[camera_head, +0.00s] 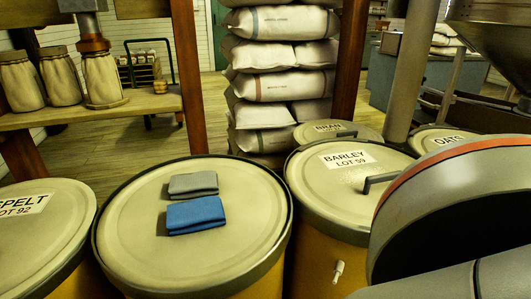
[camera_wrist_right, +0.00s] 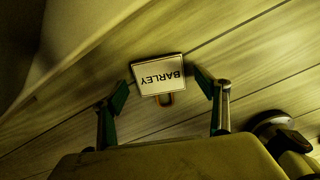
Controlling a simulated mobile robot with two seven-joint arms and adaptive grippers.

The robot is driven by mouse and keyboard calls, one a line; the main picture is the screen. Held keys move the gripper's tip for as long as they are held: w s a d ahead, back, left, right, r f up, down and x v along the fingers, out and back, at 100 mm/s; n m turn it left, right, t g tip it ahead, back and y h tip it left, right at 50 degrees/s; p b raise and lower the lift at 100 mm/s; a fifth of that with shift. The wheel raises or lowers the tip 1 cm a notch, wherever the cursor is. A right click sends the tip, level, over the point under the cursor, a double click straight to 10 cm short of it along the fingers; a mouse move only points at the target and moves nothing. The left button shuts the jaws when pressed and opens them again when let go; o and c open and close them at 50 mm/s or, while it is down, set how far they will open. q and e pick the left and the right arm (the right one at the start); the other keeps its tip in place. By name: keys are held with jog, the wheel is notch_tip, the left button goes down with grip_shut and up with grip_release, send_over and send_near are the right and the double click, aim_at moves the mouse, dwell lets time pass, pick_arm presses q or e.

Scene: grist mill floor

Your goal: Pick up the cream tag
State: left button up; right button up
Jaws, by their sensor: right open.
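The cream tag (camera_wrist_right: 158,70), printed BARLEY and upside down in the right wrist view, has a dark edge and a small orange-brown loop at its near side. It appears to lie on the wooden plank floor. My right gripper (camera_wrist_right: 164,92) is open, with one fingertip on each side of the tag. No clear grip contact shows, and I cannot tell the height of the fingertips above the floor. The tag does not show in the head view. My left gripper is in neither view.
The barley drum (camera_head: 350,190) has a lid handle and a small peg (camera_head: 338,271) on its front. Beside it, another drum (camera_head: 130,235) carries a grey cloth (camera_head: 193,184) and a blue cloth (camera_head: 195,215). A dark round object (camera_wrist_right: 283,130) is right of the gripper.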

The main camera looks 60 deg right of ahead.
jog(key=shift+f, duration=0.2)
dwell(0.4)
jog(key=c, duration=1.2)
